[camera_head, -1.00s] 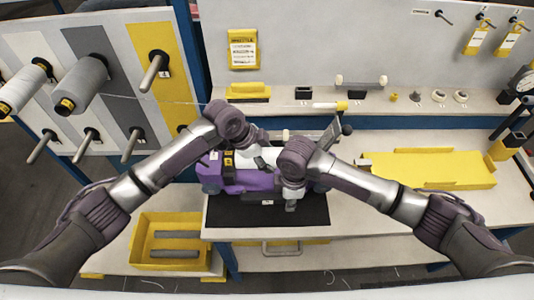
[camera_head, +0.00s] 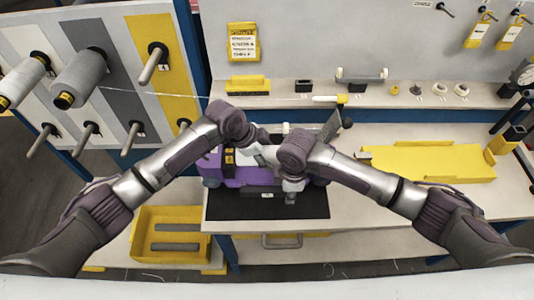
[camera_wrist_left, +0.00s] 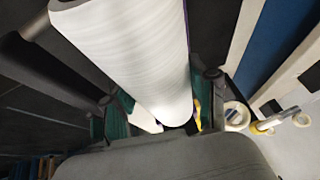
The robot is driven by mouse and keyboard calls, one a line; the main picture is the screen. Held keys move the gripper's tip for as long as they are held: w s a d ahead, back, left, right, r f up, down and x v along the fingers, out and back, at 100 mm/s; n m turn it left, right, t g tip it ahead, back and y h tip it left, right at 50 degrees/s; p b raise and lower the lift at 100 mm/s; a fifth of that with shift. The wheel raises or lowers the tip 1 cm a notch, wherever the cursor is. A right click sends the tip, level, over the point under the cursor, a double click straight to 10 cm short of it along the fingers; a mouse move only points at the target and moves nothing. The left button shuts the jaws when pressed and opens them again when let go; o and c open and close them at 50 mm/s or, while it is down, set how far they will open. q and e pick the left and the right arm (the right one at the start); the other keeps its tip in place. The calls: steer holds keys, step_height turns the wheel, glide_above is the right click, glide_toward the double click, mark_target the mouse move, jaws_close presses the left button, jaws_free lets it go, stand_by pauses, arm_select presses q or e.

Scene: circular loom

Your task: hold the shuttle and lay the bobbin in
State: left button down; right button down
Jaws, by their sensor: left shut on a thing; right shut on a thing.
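The shuttle, a purple body (camera_head: 240,177) with yellow-marked dark parts, sits on a black mat (camera_head: 235,207) on the bench. My left gripper (camera_head: 262,148) is over the shuttle and largely hidden by my arms. In the left wrist view, my left gripper (camera_wrist_left: 163,112) is shut on the white bobbin (camera_wrist_left: 140,50), with green pads at its sides. My right gripper (camera_head: 290,192) is low at the shuttle's front side and shut on it. The contact points and the shuttle's inside are hidden behind my arms.
Yarn spools (camera_head: 80,78) and bare pegs stand on the panel at left. A yellow bin (camera_head: 176,213) with grey rods is at lower left. A yellow tray (camera_head: 430,165) lies at right. A ledge with small parts (camera_head: 395,90) runs behind.

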arm_select(q)
steer(key=shift+f, duration=1.05)
stand_by(0.4)
steer(key=shift+c, duration=1.2)
jaws_free()
steer(key=v, duration=1.2)
